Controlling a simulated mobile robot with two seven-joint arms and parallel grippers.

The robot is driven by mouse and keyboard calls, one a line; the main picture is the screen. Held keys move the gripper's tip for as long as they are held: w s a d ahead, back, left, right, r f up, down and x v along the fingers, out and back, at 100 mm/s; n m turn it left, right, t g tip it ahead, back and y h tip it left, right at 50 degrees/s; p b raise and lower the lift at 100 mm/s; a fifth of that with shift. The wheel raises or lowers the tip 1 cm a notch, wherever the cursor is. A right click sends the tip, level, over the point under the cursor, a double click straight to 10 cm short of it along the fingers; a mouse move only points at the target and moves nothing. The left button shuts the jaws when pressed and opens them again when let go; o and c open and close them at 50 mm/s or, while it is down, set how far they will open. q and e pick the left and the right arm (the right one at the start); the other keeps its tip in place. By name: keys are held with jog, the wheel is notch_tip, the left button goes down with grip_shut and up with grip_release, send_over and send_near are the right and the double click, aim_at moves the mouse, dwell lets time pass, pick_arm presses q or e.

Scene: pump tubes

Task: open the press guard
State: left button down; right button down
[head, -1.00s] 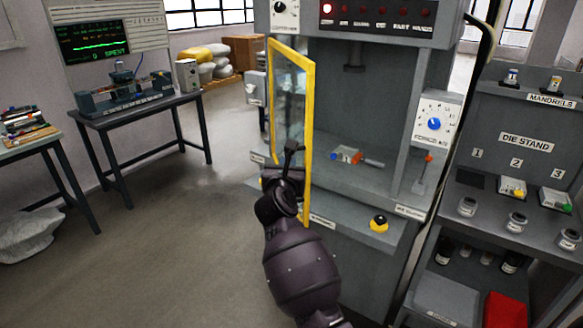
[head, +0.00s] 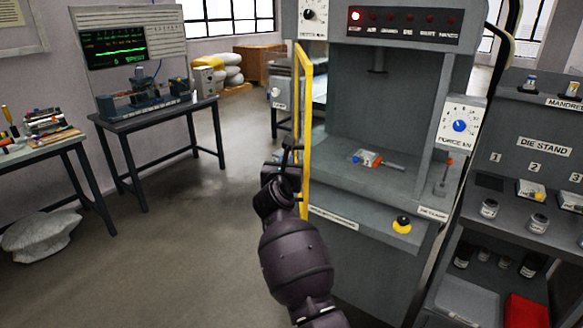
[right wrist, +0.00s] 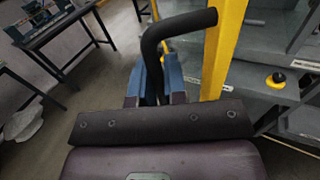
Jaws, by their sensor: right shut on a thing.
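The press guard (head: 305,125) is a yellow-framed clear panel hinged at the left side of the grey press (head: 400,95). It stands swung outward and shows nearly edge-on in the head view, leaving the press bay uncovered. Its yellow frame also shows in the right wrist view (right wrist: 222,50). My right gripper (head: 287,160) is shut on the guard's black handle (right wrist: 150,50), whose bent bar rises between the blue-grey fingers in the right wrist view. My left gripper is not in view.
In the bay lies a small orange and blue part (head: 366,158). A yellow and black button (head: 402,224) sits on the press's front ledge. The die stand (head: 530,160) is at right, a bench (head: 150,112) at left.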

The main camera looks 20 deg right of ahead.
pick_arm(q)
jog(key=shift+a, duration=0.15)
pick_arm(e)
jog(key=shift+w+a, duration=0.1)
jog(key=shift+a, duration=0.1)
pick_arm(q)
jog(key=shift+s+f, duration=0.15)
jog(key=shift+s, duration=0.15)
pick_arm(e)
jog(key=c, duration=1.2)
grip_release()
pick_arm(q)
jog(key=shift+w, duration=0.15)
pick_arm(e)
jog(key=shift+d, duration=0.1)
